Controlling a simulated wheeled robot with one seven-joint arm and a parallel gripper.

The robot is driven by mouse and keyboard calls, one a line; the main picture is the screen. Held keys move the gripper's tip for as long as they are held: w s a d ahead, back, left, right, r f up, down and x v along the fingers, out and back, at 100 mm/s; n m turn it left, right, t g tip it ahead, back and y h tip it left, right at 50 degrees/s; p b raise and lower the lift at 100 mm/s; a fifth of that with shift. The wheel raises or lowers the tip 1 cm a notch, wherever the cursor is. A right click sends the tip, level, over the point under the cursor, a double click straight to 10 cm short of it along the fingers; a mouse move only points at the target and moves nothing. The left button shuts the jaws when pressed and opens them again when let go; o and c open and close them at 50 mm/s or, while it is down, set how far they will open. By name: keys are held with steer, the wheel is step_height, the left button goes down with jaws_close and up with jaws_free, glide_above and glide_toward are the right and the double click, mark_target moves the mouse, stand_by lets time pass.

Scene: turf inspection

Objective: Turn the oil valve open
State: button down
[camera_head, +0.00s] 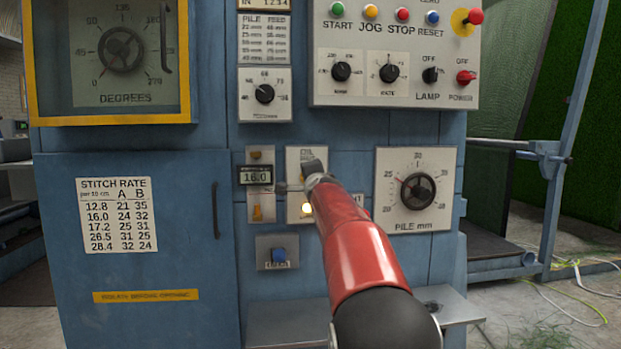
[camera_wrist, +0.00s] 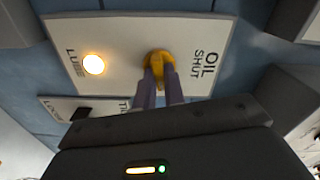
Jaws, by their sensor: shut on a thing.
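The oil valve (camera_wrist: 161,57) shows as a yellow knob on a pale plate (camera_wrist: 215,30) in the wrist view. The words OIL and SHUT are printed beside it on that plate. My gripper (camera_wrist: 161,75) has its two fingers shut on the yellow knob. The fingers cover part of the knob, so its exact angle is hard to read. In the head view my red arm reaches to the machine front and hides the valve.
A lit lamp (camera_wrist: 93,64) marked LUBE sits on the same plate. In the head view a 16.0 display (camera_head: 256,175) is just left, and the PILE dial (camera_head: 417,190) is right. A small shelf (camera_head: 455,305) juts out below. A control box (camera_head: 395,50) overhangs above.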

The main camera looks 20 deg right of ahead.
steer(key=shift+f+m, duration=0.1)
steer(key=shift+m, duration=1.2)
steer(key=c, duration=1.5)
jaws_free()
steer(key=shift+s, duration=0.1)
steer(key=b+v, duration=0.2)
steer(key=v, duration=0.5)
steer(key=shift+s+a, duration=0.1)
steer(key=shift+s, duration=0.25)
